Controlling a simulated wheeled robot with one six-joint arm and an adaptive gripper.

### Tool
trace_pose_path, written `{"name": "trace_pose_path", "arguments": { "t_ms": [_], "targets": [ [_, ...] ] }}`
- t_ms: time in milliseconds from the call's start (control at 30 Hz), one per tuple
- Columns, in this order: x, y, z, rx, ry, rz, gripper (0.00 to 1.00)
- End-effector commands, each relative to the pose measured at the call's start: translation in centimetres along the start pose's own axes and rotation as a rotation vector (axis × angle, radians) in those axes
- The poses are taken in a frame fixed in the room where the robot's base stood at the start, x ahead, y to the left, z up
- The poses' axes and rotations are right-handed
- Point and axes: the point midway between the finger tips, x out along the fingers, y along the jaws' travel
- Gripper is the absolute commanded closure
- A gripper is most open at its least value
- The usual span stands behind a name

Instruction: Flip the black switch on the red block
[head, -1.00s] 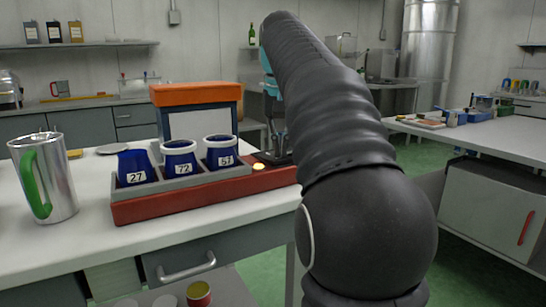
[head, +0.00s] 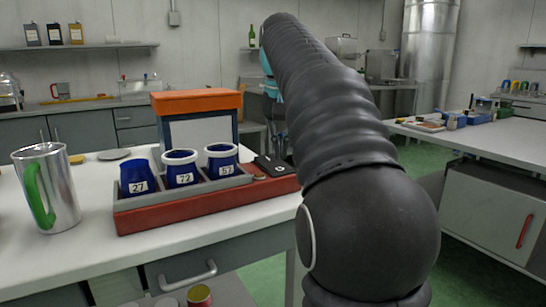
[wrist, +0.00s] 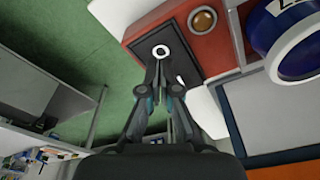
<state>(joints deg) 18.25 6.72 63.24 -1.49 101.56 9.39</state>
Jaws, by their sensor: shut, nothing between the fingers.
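The red block (head: 190,208) lies on the white table in the head view and carries a grey tray with three blue cups. The black switch (head: 268,161) sits at its right end. In the wrist view the switch (wrist: 172,36) is a dark rectangle with a white ring mark, beside a round brownish lamp (wrist: 203,20) on the red block (wrist: 222,45). The lamp looks unlit. My gripper (wrist: 160,62) is shut and empty, its tips over the switch near the white ring. I cannot tell whether they touch it. My arm hides part of this area in the head view.
A metal mug with a green handle (head: 62,185) stands left of the block. An orange-topped box (head: 196,103) stands behind it. A blue cup (wrist: 300,45) is close at the right in the wrist view. Green floor lies beyond the table's edge.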

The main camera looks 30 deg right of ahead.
Motion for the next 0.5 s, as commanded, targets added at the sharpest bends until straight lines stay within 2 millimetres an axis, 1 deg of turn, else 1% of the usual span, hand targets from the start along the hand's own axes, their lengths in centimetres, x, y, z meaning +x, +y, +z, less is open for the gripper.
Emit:
{"name": "trace_pose_path", "arguments": {
  "t_ms": [33,500],
  "targets": [
    [-0.6,0.0,-0.1,0.0,0.0,0.0,1.0],
    [-3.4,0.0,-0.6,0.0,0.001,0.0,1.0]
  ]
}}
